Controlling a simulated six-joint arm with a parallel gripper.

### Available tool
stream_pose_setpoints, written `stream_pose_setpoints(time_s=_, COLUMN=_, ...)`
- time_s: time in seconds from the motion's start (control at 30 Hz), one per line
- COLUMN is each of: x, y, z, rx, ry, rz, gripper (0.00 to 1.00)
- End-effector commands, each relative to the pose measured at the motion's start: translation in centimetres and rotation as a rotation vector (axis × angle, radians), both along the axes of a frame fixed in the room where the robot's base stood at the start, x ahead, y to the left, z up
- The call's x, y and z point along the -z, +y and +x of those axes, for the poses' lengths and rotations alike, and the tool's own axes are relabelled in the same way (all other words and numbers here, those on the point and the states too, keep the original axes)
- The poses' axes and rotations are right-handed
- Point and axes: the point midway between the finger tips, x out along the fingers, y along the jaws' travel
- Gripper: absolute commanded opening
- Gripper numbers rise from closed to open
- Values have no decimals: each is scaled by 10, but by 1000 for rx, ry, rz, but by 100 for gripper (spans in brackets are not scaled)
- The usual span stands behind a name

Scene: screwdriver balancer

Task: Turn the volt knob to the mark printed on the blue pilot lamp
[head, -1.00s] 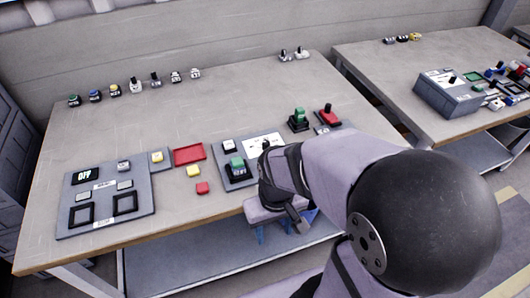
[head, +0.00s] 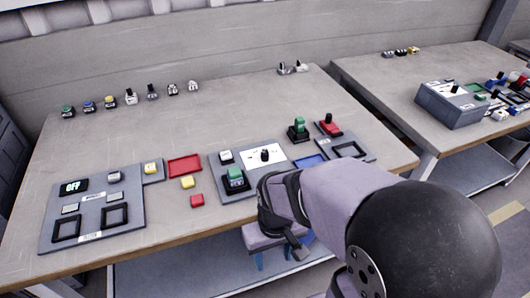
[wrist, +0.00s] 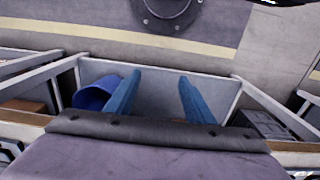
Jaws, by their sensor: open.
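A black knob (head: 264,155) stands on a white dial on the grey panel in the middle of the near table. Another black knob (head: 454,89) is on the grey box on the right table. The labels are too small to tell which is the volt knob. The blue pilot lamp (head: 89,106) stands in the back row at the left; its printed mark is unreadable. My gripper (head: 283,251) is open and empty, its blue fingers pointing down past the table's front edge, in front of the panel. The fingers (wrist: 160,78) show apart in the wrist view.
Green (head: 235,178) and red (head: 330,125) switches stand near the dial. A left panel (head: 145,212) shows OFF. A blue bin (wrist: 95,93) is below. The table's middle is clear.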

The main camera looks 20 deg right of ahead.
Motion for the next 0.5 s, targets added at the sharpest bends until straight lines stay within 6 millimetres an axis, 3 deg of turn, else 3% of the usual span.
stream_pose_setpoints(time_s=0.23, x=-12, y=-4, z=-2, rx=16, ry=13, rz=0, gripper=38)
stream_pose_setpoints(time_s=0.4, x=-21, y=-12, z=-19, rx=62, ry=132, rz=4, gripper=38)
stream_pose_setpoints(time_s=0.5, x=-30, y=-21, z=-1, rx=91, ry=164, rz=7, gripper=38)
